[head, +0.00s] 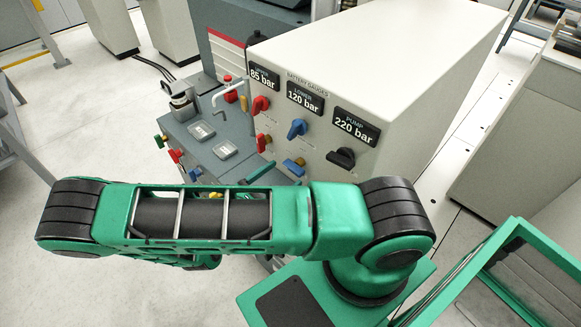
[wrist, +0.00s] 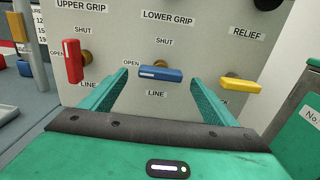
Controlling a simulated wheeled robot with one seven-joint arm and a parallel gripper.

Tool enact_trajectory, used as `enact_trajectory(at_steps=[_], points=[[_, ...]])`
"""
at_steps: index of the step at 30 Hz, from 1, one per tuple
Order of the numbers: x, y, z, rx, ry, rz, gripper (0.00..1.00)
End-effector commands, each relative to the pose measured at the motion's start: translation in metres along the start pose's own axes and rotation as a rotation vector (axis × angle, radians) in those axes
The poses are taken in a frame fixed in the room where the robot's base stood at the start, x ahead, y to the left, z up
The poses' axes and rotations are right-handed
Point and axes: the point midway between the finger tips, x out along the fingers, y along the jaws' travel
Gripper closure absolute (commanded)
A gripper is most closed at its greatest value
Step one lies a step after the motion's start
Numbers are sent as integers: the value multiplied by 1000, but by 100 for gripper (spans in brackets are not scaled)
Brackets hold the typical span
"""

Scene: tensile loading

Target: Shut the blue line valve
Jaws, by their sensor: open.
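The blue line valve (wrist: 160,74) is on the pale panel under the "LOWER GRIP" label. Its handle lies level, with its left end by "OPEN"; "SHUT" is printed above and "LINE" below. It also shows in the head view (head: 294,167), below a blue knob. My gripper (wrist: 157,86) is open and empty in the wrist view, its green fingers pointing at the panel on either side of the blue handle. The handle appears between and beyond the fingertips; I cannot tell the exact gap. In the head view my arm hides most of the gripper.
A red handle (wrist: 73,61) stands upright left of the blue one. A yellow handle (wrist: 238,83) lies level to the right, close to the right finger. Gauges (head: 305,97) and a black knob (head: 341,158) sit higher on the panel. A grey bench (head: 215,140) is at left.

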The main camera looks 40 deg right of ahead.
Motion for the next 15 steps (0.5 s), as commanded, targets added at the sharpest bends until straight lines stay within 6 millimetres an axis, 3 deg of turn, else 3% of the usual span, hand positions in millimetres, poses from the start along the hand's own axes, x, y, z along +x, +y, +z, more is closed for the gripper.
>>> enact_trajectory(at_steps=[7,15], points=[[38,0,0,0,-1,1,19],[55,1,0,1,0,4,19]])
